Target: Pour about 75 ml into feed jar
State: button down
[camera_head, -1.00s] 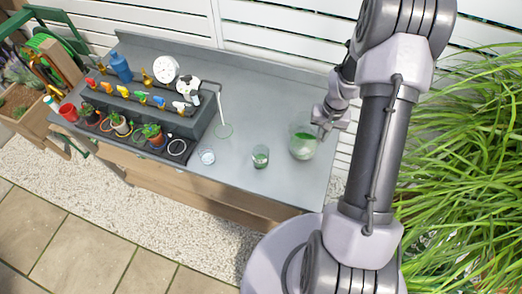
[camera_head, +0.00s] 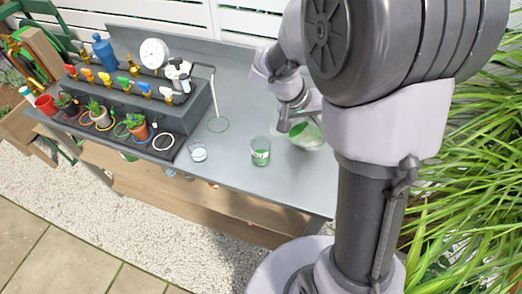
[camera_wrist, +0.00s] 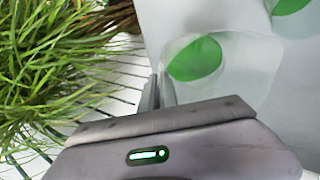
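A large clear glass vessel (camera_head: 310,137) with green liquid is at the right of the bench, tilted toward the left in the head view. My gripper (camera_head: 288,122) is at its upper rim. In the wrist view, my gripper's fingers (camera_wrist: 160,92) are close together at the edge of the glass vessel (camera_wrist: 235,72) and appear shut on it. A smaller glass jar (camera_head: 260,152) with green in it stands upright just left of the vessel. I cannot read any label that would tell which is the feed jar. Whether liquid is flowing is too small to tell.
A raised stand with several coloured taps (camera_head: 125,84) and potted plants (camera_head: 138,127) fill the left of the bench (camera_head: 235,180). Tall grass (camera_head: 460,170) grows at the right.

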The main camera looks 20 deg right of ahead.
jog(key=shift+a+r+h, duration=0.65)
jog(key=shift+r+h, duration=0.2)
jog(key=shift+h, duration=0.05)
jog(key=shift+a+f+h, duration=0.1)
jog(key=shift+a+h, duration=0.1)
jog(key=shift+h, duration=0.1)
jog(key=shift+a+h, duration=0.2)
jog(key=shift+h, duration=0.3)
jog(key=shift+a+r+h+b, duration=0.45)
jog(key=shift+a+r+h, duration=0.15)
jog(key=shift+r+h, duration=0.3)
jog(key=shift+a+r+h, duration=0.65)
jog(key=shift+a+h, duration=0.2)
jog(key=shift+h, duration=0.05)
dwell(2.1)
jog(key=d+f+y, duration=0.1)
jog(key=y, duration=0.1)
jog(key=d+f+y+p, duration=0.1)
jog(key=d, duration=0.1)
jog(key=shift+s+d+f+y, duration=0.1)
jog(key=shift+f+y, duration=0.25)
jog(key=shift+y, duration=0.05)
jog(key=shift+d+f+y, duration=0.1)
jog(key=shift+f+y, duration=0.05)
jog(key=shift+y, duration=0.35)
dwell(0.9)
